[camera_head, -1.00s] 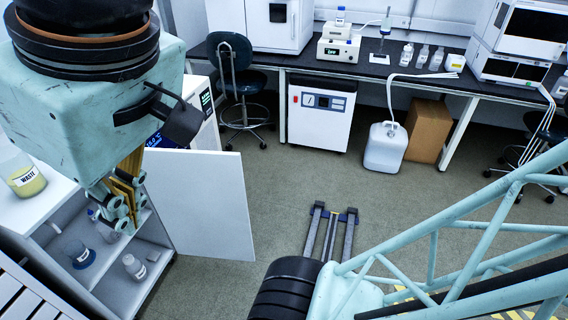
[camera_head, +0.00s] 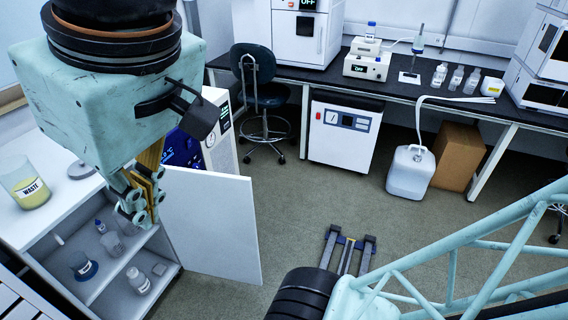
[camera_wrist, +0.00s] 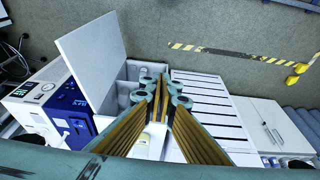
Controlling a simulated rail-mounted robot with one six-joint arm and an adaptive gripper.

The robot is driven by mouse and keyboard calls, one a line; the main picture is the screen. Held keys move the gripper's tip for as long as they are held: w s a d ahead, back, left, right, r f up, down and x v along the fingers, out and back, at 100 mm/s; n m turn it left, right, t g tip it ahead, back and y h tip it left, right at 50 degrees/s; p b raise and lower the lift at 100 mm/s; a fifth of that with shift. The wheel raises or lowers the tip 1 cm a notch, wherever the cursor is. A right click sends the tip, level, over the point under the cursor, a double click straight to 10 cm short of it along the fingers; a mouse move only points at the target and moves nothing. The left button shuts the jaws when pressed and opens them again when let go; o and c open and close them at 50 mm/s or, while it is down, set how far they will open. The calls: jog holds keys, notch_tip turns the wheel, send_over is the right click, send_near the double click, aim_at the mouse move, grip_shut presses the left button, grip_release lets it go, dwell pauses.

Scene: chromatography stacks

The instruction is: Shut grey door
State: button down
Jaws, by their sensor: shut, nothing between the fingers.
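The pale grey door (camera_head: 212,225) stands wide open, swung out from the right side of the low cabinet (camera_head: 52,232). It also shows as a tilted pale panel in the wrist view (camera_wrist: 92,58). The cabinet's shelves hold several small bottles and jars. My gripper (camera_head: 141,208) is shut and empty. In the head view it overlaps the cabinet opening, left of the door; I cannot tell whether it touches anything. In the wrist view the fingertips (camera_wrist: 161,88) show over the open cabinet, right of the door. The door's hinge edge is partly hidden behind my gripper.
A yellow-filled waste jar (camera_head: 29,189) stands on the cabinet top. A blue-fronted device (camera_head: 180,148) is behind the door. A stool (camera_head: 256,85) and a white jug (camera_head: 411,172) stand farther back.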

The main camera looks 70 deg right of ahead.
jog(key=w+d+g+p, duration=0.1)
jog(key=w+d+g, duration=0.1)
jog(key=w+d, duration=0.4)
jog(key=w+d+g, duration=0.1)
jog(key=w+d, duration=0.3)
jog(key=w, duration=0.5)
jog(key=w+d+f+g+y, duration=0.1)
jog(key=w+d+f, duration=0.2)
jog(key=d, duration=0.3)
jog(key=w+d+f+n+g+y, duration=0.1)
jog(key=w+d+f, duration=0.1)
jog(key=w+d, duration=0.3)
jog(key=w+d+f+y, duration=0.1)
jog(key=w+d+f, duration=0.15)
jog(key=d, duration=0.45)
jog(key=d+f+n+g+y+p, duration=0.1)
jog(key=d+f+y+p, duration=0.15)
jog(key=d+f, duration=1.55)
jog(key=s+d+f+y, duration=0.2)
jog(key=s+d+f, duration=0.3)
jog(key=f, duration=0.4)
jog(key=s+d+f+y, duration=0.1)
jog(key=s+d+f, duration=0.4)
jog(key=d+f, duration=0.3)
jog(key=shift+f+n+y, duration=0.3)
jog(key=shift+f+y, duration=0.05)
jog(key=shift+f, duration=0.25)
